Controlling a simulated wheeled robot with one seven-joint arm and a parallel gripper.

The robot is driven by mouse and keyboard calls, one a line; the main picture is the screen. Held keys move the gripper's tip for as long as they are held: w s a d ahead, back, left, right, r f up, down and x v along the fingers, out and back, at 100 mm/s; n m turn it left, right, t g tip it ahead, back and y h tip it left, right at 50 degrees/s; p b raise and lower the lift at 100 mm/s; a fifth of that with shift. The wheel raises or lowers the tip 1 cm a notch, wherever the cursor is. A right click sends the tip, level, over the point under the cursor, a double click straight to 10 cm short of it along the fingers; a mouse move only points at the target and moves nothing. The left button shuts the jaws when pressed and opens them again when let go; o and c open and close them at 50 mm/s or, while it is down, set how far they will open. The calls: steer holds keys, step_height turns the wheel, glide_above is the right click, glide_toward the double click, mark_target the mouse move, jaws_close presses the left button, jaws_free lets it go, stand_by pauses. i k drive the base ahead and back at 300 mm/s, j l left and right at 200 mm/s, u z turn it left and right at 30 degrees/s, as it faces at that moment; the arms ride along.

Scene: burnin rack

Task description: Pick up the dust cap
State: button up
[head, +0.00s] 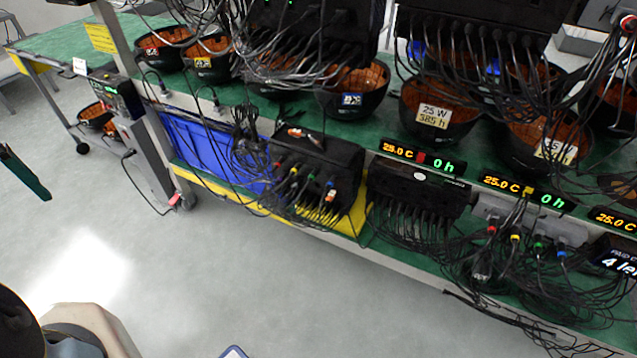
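I cannot make out a dust cap for certain at this size. Small coloured pieces in red, yellow (515,238), green and blue sit among cables on a grey unit (572,232) at the lower right of the rack. Similar coloured pieces show on the front of a black box (343,158) near the middle, with an orange-and-white one (330,194) among them. I cannot tell whether any of these is a cap or a plug. My gripper is not in view.
Black bowls (432,113) with orange-brown contents line the rack's green shelf. Dense black cables hang across the rack and trail over its front edge at right. A blue bin (205,150) stands at left. The grey floor (250,270) in front is open.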

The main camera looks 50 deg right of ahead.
mark_target(296, 133)
steer(key=i+z, duration=0.3)
steer(key=i, duration=0.15)
steer(key=i+z, duration=0.3)
steer(key=i, duration=0.2)
